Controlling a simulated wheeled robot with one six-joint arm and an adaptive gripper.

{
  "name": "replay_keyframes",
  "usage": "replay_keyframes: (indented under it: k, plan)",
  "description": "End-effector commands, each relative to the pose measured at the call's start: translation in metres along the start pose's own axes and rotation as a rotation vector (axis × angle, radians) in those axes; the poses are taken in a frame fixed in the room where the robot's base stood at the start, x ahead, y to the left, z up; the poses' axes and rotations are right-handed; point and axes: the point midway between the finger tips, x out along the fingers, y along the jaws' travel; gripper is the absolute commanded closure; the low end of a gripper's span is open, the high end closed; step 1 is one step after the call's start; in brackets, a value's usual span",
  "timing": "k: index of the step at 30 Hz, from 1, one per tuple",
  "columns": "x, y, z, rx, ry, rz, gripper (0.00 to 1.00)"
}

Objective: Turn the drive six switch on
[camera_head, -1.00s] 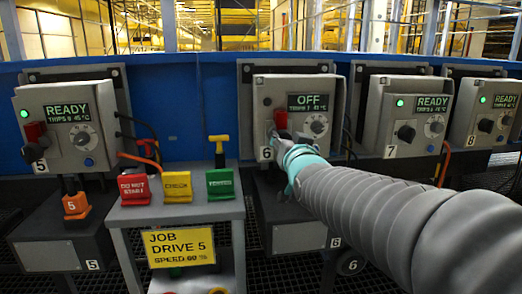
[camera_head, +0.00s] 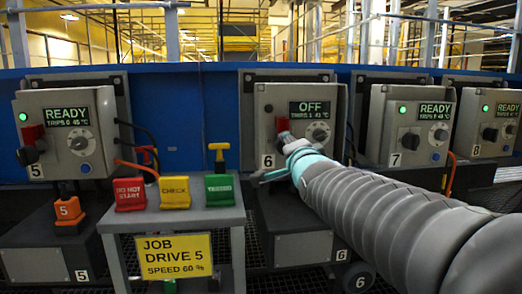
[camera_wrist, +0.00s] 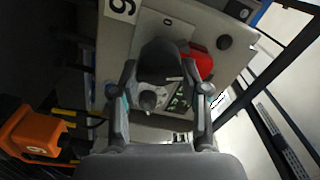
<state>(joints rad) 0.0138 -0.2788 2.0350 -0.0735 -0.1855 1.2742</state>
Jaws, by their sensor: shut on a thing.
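The drive six box (camera_head: 270,100) is grey, with the number 6 on it and a screen (camera_head: 312,108) that reads OFF. My gripper (camera_head: 287,146) is at the lower left of its face. In the wrist view my gripper (camera_wrist: 160,82) has a finger on each side of the black switch knob (camera_wrist: 160,58) and is shut on it. A red piece (camera_wrist: 203,62) sits beside the knob; it also shows above my gripper in the head view (camera_head: 282,124). In the head view my gripper hides the knob. A plate marked 0 (camera_wrist: 165,24) lies by the knob.
Drive five (camera_head: 67,118) at left and drive seven (camera_head: 434,108) at right read READY with green lamps. A stand (camera_head: 230,222) holds red, yellow and green tags; its sign (camera_head: 177,256) says JOB DRIVE 5. An orange block (camera_wrist: 35,135) shows in the wrist view.

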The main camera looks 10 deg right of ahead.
Motion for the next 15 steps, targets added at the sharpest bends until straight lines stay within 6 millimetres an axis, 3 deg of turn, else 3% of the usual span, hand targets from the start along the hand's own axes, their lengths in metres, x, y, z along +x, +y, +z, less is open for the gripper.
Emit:
replay_keyframes:
  k: [15]
  plan:
    - [0.0004, 0.0008, 0.0002, 0.327, 0.0, -0.001, 0.9]
